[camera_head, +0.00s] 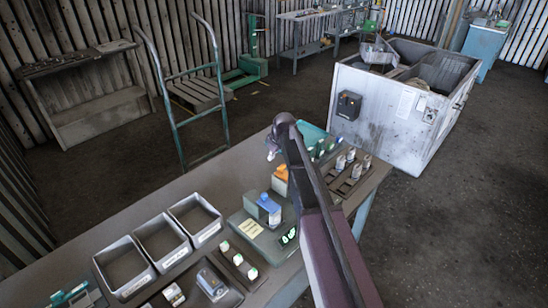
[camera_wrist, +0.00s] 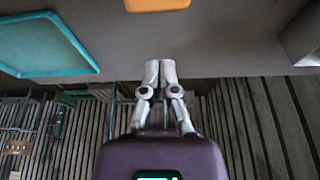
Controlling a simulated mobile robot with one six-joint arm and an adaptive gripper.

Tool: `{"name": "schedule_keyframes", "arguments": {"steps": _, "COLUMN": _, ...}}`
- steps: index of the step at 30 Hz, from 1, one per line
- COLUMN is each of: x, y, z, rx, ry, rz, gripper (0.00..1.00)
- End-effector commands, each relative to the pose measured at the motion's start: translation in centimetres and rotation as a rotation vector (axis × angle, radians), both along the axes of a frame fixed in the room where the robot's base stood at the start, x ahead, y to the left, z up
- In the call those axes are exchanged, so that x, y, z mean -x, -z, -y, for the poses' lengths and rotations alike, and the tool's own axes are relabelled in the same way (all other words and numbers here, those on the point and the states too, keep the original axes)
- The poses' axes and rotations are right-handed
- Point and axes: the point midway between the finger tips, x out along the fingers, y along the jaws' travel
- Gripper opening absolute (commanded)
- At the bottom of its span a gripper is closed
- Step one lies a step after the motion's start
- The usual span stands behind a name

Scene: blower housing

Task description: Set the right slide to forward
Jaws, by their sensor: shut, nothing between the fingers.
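My gripper (camera_head: 272,150) is shut and empty above the far edge of the bench in the head view. In the wrist view its fingertips (camera_wrist: 160,70) meet, with the bench edge behind them. A dark panel with grooves and several pale upright knobs (camera_head: 352,168) lies at the bench's right end, right of my arm. A second panel with several white-green knobs (camera_head: 238,260) lies nearer the front. I cannot tell which of these holds the right slide, or how it is set. My arm hides part of the bench between them.
An orange block (camera_head: 280,172) and a blue block (camera_head: 268,203) stand near the arm. The orange block also shows in the wrist view (camera_wrist: 158,5), beside a teal tray (camera_wrist: 50,45).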

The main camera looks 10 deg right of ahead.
Motion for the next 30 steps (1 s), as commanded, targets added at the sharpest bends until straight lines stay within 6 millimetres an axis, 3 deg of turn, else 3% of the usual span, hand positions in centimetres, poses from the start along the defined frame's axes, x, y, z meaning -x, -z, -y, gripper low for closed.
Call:
{"name": "schedule_keyframes", "arguments": {"steps": 4, "x": -0.4, "y": 1.6, "z": -0.2, "rx": 0.000, "ry": 0.000, "rz": 0.000, "gripper": 0.00}}
{"name": "schedule_keyframes", "arguments": {"steps": 13, "x": 2.5, "y": 1.1, "z": 1.8, "rx": 0.000, "ry": 0.001, "rz": 0.000, "gripper": 0.00}}
{"name": "schedule_keyframes", "arguments": {"steps": 30, "x": 3.2, "y": 1.1, "z": 2.5, "rx": 0.000, "ry": 0.002, "rz": 0.000, "gripper": 0.00}}
